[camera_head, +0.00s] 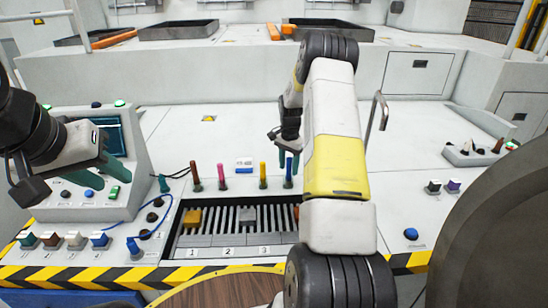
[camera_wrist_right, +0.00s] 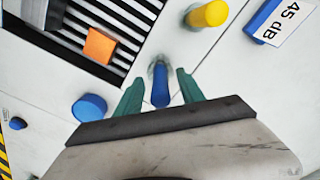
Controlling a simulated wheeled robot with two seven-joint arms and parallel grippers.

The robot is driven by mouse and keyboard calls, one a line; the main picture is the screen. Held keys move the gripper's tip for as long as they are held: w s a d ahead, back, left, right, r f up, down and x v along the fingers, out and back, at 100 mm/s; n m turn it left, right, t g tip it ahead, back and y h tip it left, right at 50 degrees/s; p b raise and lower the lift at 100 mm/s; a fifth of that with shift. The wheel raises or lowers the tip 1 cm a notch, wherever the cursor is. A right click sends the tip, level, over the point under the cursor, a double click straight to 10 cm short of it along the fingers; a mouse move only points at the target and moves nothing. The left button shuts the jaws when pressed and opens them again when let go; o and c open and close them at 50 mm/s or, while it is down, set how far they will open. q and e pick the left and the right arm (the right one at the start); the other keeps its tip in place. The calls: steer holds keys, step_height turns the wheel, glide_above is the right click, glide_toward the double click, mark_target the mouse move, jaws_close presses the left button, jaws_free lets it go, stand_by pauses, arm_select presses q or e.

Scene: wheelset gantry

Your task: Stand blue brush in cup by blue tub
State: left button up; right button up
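A slim upright blue stick (camera_head: 289,172), perhaps the blue brush, stands at the right end of a row of coloured sticks behind the slotted bay. In the right wrist view the blue stick (camera_wrist_right: 160,86) is between my right gripper's teal fingers (camera_wrist_right: 160,92), with a gap on each side. My right gripper (camera_head: 288,156) is open just above it, partly hidden by my arm. My left gripper (camera_head: 65,172) is open and empty in front of the console at the left. I cannot make out a cup or a blue tub with certainty.
A yellow stick (camera_head: 263,175) stands close left of the blue one; it also shows in the right wrist view (camera_wrist_right: 208,14). An orange block (camera_wrist_right: 99,46) lies on the slotted bay. A blue knob (camera_wrist_right: 89,108) is nearby.

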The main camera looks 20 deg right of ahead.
steer(key=shift+r, duration=0.1)
step_height(320, 180, up, 8)
steer(key=shift+f, duration=0.2)
stand_by(0.9)
